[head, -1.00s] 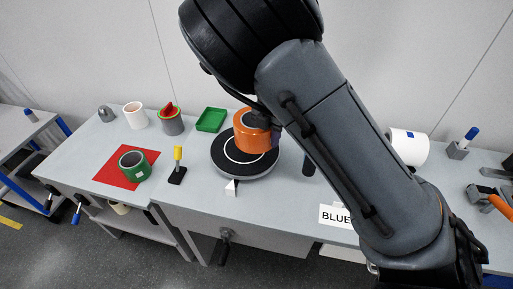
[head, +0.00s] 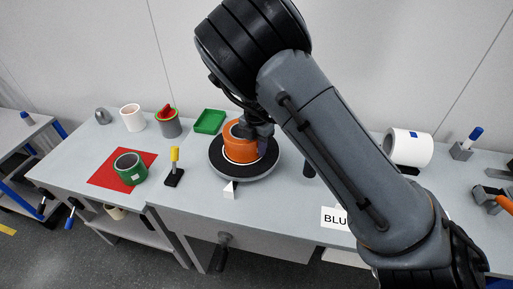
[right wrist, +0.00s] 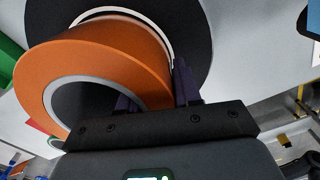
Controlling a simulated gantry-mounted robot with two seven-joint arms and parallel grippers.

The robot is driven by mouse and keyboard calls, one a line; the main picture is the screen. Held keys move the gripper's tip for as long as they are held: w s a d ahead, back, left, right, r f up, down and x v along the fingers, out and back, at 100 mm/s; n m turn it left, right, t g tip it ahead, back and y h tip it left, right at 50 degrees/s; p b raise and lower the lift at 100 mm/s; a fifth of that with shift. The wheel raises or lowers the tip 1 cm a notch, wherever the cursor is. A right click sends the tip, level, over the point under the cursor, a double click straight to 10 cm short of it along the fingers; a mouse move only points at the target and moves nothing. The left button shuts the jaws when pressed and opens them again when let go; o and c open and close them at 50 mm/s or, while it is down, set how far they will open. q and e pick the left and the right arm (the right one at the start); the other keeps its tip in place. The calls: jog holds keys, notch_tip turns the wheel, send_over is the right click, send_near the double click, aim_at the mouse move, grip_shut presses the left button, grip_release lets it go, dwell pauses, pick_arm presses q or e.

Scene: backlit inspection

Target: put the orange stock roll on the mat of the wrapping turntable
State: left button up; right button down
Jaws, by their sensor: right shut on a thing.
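The orange stock roll (head: 238,150) is upright over the middle of the round wrapping turntable (head: 220,171), inside the white ring on its black mat (head: 271,160). It sits at or just above the mat; I cannot tell whether it touches. My right gripper (head: 262,138) is shut on the roll's wall at its right side. In the right wrist view the roll (right wrist: 95,55) shows its grey core, with one dark finger inside the bore and the other outside the wall (right wrist: 155,90). My left gripper is not in view.
A white block (head: 230,192) stands at the turntable's front edge. A yellow-topped post (head: 175,165) and a green roll (head: 130,168) on a red mat (head: 105,175) are to the left. A green tray (head: 209,121) lies behind. A white roll (head: 408,147) is at right.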

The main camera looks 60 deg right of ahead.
jog(key=shift+w+r, duration=0.1)
dwell(0.3)
jog(key=c, duration=0.8)
grip_release()
jog(key=shift+f, duration=0.2)
jog(key=shift+r, duration=0.3)
notch_tip(320, 180, up, 12)
jog(key=p, duration=0.4)
jog(key=shift+f, duration=0.15)
